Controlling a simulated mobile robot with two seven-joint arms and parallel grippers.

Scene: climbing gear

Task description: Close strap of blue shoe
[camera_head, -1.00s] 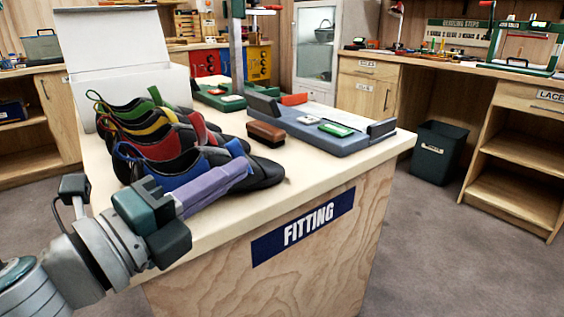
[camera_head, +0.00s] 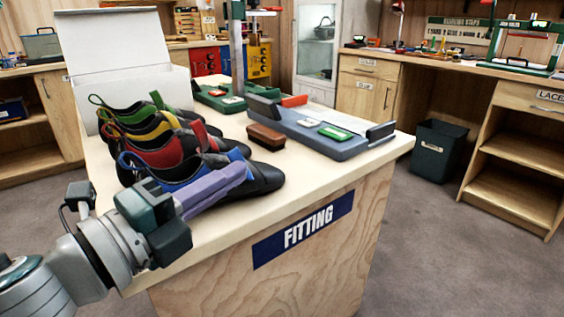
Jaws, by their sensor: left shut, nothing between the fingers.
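The blue shoe (camera_head: 265,178) is the nearest in a row of climbing shoes on the fitting table, with its toe to the right. Its blue strap (camera_head: 235,152) shows on top, beyond my gripper. My left gripper (camera_head: 243,168) comes in from the lower left, its purple fingers shut and empty. The fingers lie across the near side of the blue shoe in this view and hide part of it. I cannot tell whether they touch it. My right gripper is not in view.
Red, yellow and green shoes stand close behind, the red one (camera_head: 160,153) nearest. A brown brush (camera_head: 266,137) and a blue-grey board (camera_head: 345,151) lie to the right. A white box (camera_head: 110,45) stands behind. The table's front right top (camera_head: 330,172) is clear.

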